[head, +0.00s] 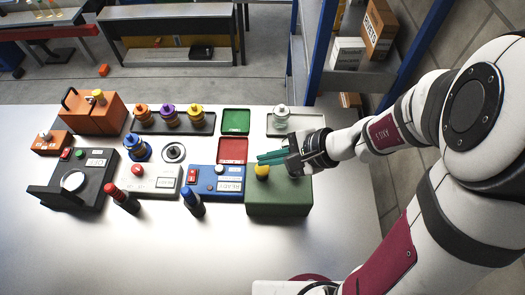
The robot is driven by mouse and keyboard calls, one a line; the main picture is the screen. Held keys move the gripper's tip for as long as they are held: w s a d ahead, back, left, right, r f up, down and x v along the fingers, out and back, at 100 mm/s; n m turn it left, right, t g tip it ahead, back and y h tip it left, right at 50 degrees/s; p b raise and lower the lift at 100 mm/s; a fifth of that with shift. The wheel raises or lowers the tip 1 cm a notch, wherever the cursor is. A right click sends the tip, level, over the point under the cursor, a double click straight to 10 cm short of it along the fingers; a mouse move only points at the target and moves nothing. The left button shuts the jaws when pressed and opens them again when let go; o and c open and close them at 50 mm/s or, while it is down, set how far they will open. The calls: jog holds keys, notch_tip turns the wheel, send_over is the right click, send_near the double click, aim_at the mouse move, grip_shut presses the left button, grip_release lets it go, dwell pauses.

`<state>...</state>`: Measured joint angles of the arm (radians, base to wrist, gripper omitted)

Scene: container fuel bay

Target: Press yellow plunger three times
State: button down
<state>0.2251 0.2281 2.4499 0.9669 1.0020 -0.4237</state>
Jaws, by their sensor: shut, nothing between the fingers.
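The yellow plunger (262,170) is a small rounded knob on top of the green box (280,197), at the right of the table's row of devices. My gripper (261,158) reaches in from the right with its teal fingers shut and empty, pointing left. In the picture the fingers lie just above and behind the yellow knob. From this one view I cannot tell whether they touch it or how high above the box they are. The knob's upper edge lies close to the fingers.
A blue device (216,182) stands left of the green box, with a red tray (233,151) and a green tray (235,122) behind. A clear-topped jar (281,117) stands behind my gripper. More devices and knobs fill the left. The white table front (190,255) is clear.

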aim_at(265, 167)
jog(key=shift+f, duration=0.2)
dwell(0.4)
jog(key=shift+f, duration=0.25)
jog(key=shift+f, duration=1.35)
dwell(1.0)
jog(key=shift+r, duration=1.8)
jog(key=shift+r, duration=2.5)
jog(key=shift+r, duration=1.9)
